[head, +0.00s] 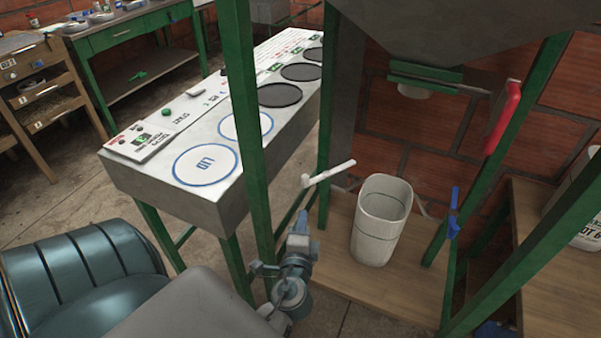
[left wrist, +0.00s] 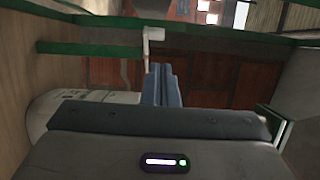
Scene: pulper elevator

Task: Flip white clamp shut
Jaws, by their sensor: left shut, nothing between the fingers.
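The white clamp (head: 330,173) is a small white lever beside a green post, left of the white bucket (head: 380,220). In the head view it slants up to the right and stands out from the frame. It also shows in the left wrist view (left wrist: 152,34) as a white block with a thin rod, just beyond the fingertips. My left gripper (head: 301,218) is below the clamp, shut and empty, with its fingers pointing up toward it. Its blue-grey fingers show together in the left wrist view (left wrist: 163,72). I cannot tell whether they touch the clamp. My right gripper is not in view.
The bucket stands on a wooden board (head: 345,268) under a grey hopper (head: 440,28). Green posts (head: 250,130) frame the space closely. A blue clamp (head: 453,213) and a red handle (head: 503,118) are on the right. A grey-topped bench (head: 150,190) with marked circles stands to the left.

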